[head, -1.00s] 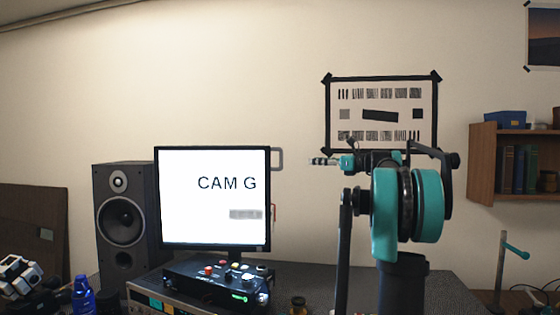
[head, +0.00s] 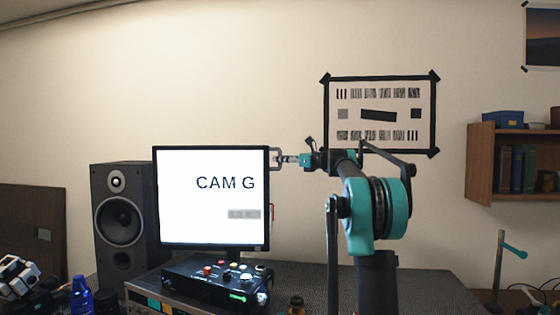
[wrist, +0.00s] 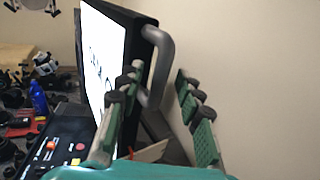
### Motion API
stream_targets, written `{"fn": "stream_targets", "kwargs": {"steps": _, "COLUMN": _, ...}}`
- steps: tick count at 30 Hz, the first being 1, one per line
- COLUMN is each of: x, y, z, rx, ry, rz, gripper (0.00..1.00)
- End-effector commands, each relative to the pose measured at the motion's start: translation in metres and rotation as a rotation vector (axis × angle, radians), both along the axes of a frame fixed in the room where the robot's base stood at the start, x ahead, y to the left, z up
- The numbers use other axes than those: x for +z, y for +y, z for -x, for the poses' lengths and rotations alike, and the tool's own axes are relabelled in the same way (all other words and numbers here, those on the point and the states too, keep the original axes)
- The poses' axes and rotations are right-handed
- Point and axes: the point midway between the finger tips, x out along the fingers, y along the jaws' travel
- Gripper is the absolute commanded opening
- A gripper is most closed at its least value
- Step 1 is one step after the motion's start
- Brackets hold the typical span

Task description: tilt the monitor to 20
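The monitor (head: 200,215) stands upright at the left centre in the head view, its white screen reading "CAM G" above a blurred grey patch. A grey handle (head: 276,150) sticks out from its upper right edge. In the wrist view the monitor (wrist: 103,45) is seen nearly edge-on and the handle (wrist: 160,45) curves out from its side. My gripper (head: 284,160) is at the handle, to the right of the screen. In the wrist view my gripper (wrist: 160,72) is open, with the handle seen between its two green fingers; I cannot tell whether they touch it.
A control box (head: 218,280) with coloured buttons sits in front of the monitor. A dark speaker (head: 120,222) stands at its left and a blue bottle (head: 82,296) stands in front of that. A test chart (head: 380,114) hangs on the wall. The wall shelf (head: 481,165) is at the right.

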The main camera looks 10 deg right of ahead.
Motion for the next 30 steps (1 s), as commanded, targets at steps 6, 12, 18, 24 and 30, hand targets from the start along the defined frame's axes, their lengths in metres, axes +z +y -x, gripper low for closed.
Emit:
{"fn": "stream_targets", "kwargs": {"steps": 6, "x": -0.0003, "y": 0.0096, "z": -0.0085, "rx": -0.001, "ry": 0.0, "rz": 0.0, "gripper": 0.36}}
{"fn": "stream_targets", "kwargs": {"steps": 12, "x": -0.0003, "y": 0.0099, "z": -0.009, "rx": -0.001, "ry": 0.0, "rz": 0.0, "gripper": 0.36}}
{"fn": "stream_targets", "kwargs": {"steps": 18, "x": -0.0003, "y": 0.0097, "z": -0.0088, "rx": -0.001, "ry": 0.0, "rz": 0.0, "gripper": 0.18}}
{"fn": "stream_targets", "kwargs": {"steps": 24, "x": -0.0003, "y": 0.0096, "z": -0.0087, "rx": -0.001, "ry": 0.0, "rz": 0.0, "gripper": 0.0}}
{"fn": "stream_targets", "kwargs": {"steps": 30, "x": -0.0002, "y": 0.0096, "z": -0.0087, "rx": -0.001, "ry": 0.0, "rz": 0.0, "gripper": 0.0}}
